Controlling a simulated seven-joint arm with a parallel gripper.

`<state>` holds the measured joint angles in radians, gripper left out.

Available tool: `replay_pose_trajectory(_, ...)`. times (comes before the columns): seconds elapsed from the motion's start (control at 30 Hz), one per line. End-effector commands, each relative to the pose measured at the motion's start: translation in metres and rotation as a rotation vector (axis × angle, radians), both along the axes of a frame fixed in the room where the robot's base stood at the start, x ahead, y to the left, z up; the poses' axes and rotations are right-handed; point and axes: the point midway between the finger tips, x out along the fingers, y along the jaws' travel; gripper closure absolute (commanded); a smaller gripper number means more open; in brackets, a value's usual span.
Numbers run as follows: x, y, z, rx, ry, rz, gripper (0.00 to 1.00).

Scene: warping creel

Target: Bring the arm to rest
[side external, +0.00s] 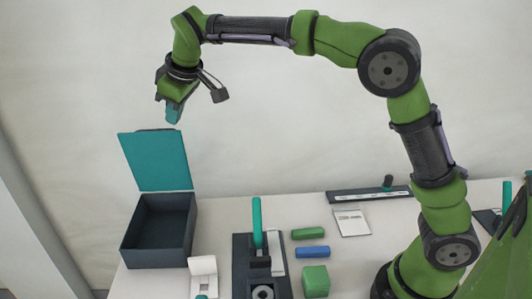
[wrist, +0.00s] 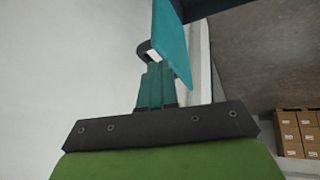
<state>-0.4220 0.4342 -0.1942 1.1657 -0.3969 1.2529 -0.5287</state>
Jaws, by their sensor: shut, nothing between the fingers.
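My arm is raised and arched over the table. My gripper (side external: 173,116) hangs at the upper left, above the box's raised teal lid (side external: 157,160) and apart from it in the side view. The teal fingers also show in the wrist view (wrist: 156,88); they are together, with nothing seen between them. A teal panel (wrist: 174,48), which looks like the lid, stands behind the fingertips there. The dark box (side external: 160,232) below is open and its visible inside looks empty.
On the white table (side external: 350,265) stand a dark fixture with a teal post (side external: 257,222), a green block (side external: 315,281), a smaller green piece (side external: 308,233), a blue piece (side external: 312,252), a white card (side external: 351,222) and a dark bar (side external: 369,194). Cardboard boxes (wrist: 298,133) stand far off.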

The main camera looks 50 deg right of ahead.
Motion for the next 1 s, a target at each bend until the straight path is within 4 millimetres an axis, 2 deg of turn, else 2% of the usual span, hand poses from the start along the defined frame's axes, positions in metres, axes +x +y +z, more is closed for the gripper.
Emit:
replay_pose_trajectory(0.03, -0.018, -0.011, -0.001, 0.055, 0.017, -0.052, 1.00)
replay_pose_trajectory(0.2, -0.084, -0.039, -0.008, 0.235, 0.058, -0.226, 1.00)
replay_pose_trajectory(0.37, -0.158, -0.062, -0.020, 0.386, 0.078, -0.385, 1.00)
replay_pose_trajectory(0.5, -0.222, -0.077, -0.038, 0.489, 0.073, -0.512, 1.00)
replay_pose_trajectory(0.6, -0.260, -0.085, -0.052, 0.543, 0.055, -0.582, 1.00)
replay_pose_trajectory(0.7, -0.287, -0.092, -0.063, 0.572, 0.029, -0.622, 1.00)
replay_pose_trajectory(0.8, -0.302, -0.097, -0.066, 0.583, -0.003, -0.637, 1.00)
replay_pose_trajectory(1.0, -0.305, -0.103, -0.056, 0.596, -0.056, -0.650, 1.00)
